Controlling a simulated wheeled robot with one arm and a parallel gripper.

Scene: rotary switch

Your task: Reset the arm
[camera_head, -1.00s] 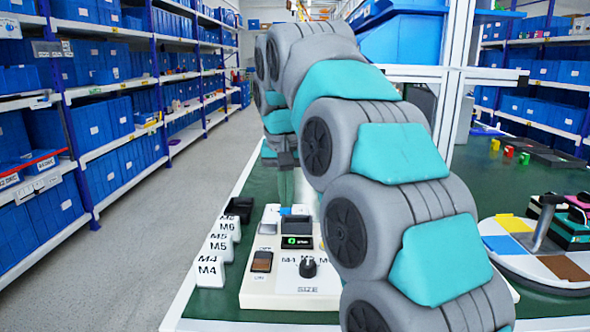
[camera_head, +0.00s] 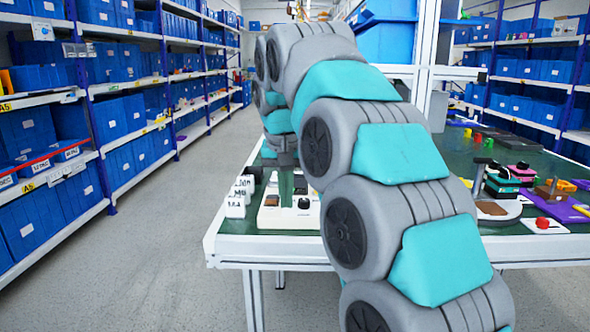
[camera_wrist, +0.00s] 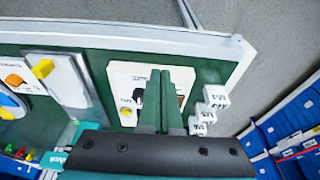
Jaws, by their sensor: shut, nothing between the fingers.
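My arm, grey and teal, reaches over the table in the head view, with my gripper (camera_head: 287,184) hanging fingers down at its far end. In the wrist view my gripper (camera_wrist: 160,74) shows two dark green fingers shut together, with nothing between them. The white switch panel (camera_head: 272,218) is on the table below and in front of my gripper, its black rotary knob (camera_head: 304,203) showing beside my arm. In the wrist view the panel (camera_wrist: 122,72) lies behind the fingers, which cover part of it. The fingers look apart from the panel.
White labelled blocks (camera_head: 235,207) stand at the table's left corner. The green table (camera_head: 515,228) holds a round white station and a purple board (camera_head: 565,212) on the right. Blue-bin shelves (camera_head: 40,130) line the left, with clear grey floor (camera_head: 160,250) between.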

